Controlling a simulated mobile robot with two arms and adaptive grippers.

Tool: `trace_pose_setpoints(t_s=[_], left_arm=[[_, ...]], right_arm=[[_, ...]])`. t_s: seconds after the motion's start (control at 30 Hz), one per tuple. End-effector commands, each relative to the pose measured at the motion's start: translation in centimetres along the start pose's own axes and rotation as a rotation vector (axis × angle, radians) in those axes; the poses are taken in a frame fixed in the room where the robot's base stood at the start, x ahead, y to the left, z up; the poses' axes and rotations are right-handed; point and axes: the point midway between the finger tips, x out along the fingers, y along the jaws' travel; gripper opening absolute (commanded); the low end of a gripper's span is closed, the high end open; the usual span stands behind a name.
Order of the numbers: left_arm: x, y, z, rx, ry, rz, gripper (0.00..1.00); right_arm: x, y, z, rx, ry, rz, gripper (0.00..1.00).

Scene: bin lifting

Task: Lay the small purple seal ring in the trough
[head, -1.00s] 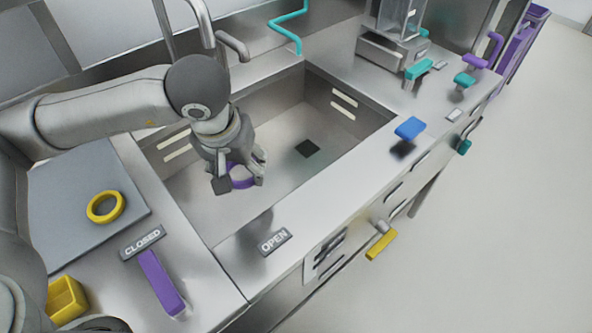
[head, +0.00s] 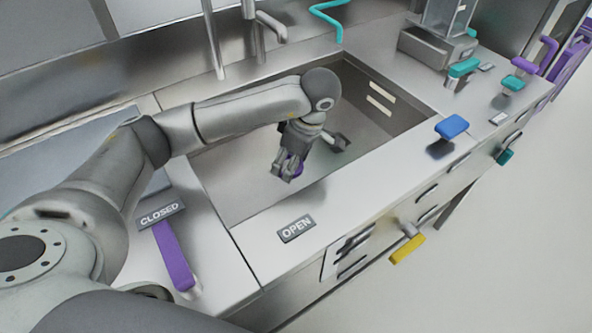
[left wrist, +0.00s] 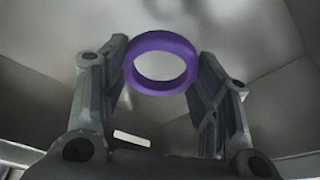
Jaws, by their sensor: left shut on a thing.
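The small purple seal ring (head: 298,168) is mostly hidden by my gripper in the head view. In the left wrist view the purple ring (left wrist: 160,40) shows whole between the two fingers. My left gripper (head: 288,173) is shut on the ring and holds it inside the outline of the metal sink basin (head: 235,187), which looks like the trough. Its fingers also show in the left wrist view (left wrist: 163,75), one on each side of the ring. I cannot tell how high the ring is above the basin floor. My right gripper is not in view.
A faucet (head: 272,27) stands behind the basin. A purple lever (head: 173,258) lies by the CLOSED label (head: 161,214), with an OPEN label (head: 296,229) on the front rim. A blue handle (head: 452,126) is at right and a yellow handle (head: 407,249) on the front.

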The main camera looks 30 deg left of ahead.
Motion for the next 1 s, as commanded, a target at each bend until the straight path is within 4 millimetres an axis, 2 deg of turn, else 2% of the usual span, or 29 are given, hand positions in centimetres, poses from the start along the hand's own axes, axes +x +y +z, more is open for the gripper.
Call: trace_pose_setpoints(t_s=[0.1,0.37,0.53,0.93,0.97,1.0], left_arm=[[2.2,-0.1,0.6,0.003,-0.001,-0.003,0.4],[4.4,-0.1,1.2,0.003,0.0,-0.001,0.4],[6.7,-0.1,1.9,0.005,-0.001,-0.002,0.4],[7.6,0.0,2.1,0.005,0.0,0.002,0.4],[7.5,0.0,2.1,0.005,0.0,0.002,0.59],[7.4,0.0,2.1,0.005,0.0,0.002,0.64]], right_arm=[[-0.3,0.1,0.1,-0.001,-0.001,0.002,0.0],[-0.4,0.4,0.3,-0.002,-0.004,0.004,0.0],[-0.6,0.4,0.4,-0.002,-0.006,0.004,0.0],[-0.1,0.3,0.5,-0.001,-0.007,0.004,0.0],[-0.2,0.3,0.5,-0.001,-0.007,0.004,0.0],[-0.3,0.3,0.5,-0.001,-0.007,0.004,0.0]])
